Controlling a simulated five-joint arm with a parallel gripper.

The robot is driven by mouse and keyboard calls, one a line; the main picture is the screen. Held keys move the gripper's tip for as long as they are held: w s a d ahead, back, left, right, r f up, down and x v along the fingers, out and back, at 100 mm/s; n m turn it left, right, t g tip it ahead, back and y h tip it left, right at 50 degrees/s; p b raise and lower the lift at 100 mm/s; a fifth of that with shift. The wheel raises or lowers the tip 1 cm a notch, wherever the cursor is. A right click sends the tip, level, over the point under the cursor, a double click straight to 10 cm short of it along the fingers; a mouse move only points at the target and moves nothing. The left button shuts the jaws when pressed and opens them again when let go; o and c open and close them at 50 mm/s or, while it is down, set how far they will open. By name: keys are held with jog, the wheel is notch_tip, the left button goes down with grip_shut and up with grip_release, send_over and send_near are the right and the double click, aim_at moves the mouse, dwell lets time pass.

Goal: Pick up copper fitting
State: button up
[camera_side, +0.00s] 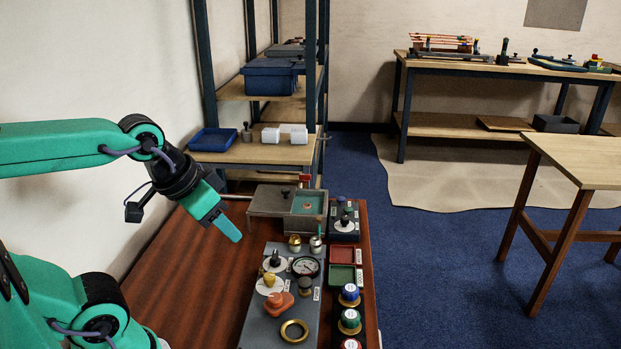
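My gripper (226,225) hangs at the end of my green arm, above the left part of the brown work table. Its fingers point down and to the right. From this side they overlap, so I cannot tell whether they are open or shut. I see nothing held between them. An orange-copper piece (279,302), perhaps the copper fitting, sits on the grey board (256,322), below and to the right of my gripper, clearly apart from it. Another small copper-coloured piece (307,205) lies in the green-lined tray. I cannot tell which is the fitting.
A brass ring (294,330), a round gauge (306,267) and several knobs crowd the grey board. A grey box (268,201) stands at the table's back. Red (342,254) and green (342,274) trays lie to the right. The brown table's left part (190,270) is clear.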

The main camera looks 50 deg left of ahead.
jog(key=w+a+r+g, duration=0.1)
jog(key=w+r, duration=0.1)
jog(key=w, duration=0.3)
jog(key=w+a+r, duration=0.2)
jog(key=w, duration=0.3)
jog(key=g, duration=0.4)
send_over(306, 205)
jog(key=d, duration=0.1)
jog(key=f, duration=1.7)
jog(key=shift+s+f, duration=0.25)
jog(key=shift+f, duration=0.05)
jog(key=shift+w+a+f+g, duration=0.2)
jog(key=shift+a+f+g, duration=0.1)
jog(key=shift+f, duration=0.15)
jog(key=shift+a+f, duration=0.1)
jog(key=shift+f, duration=3.8)
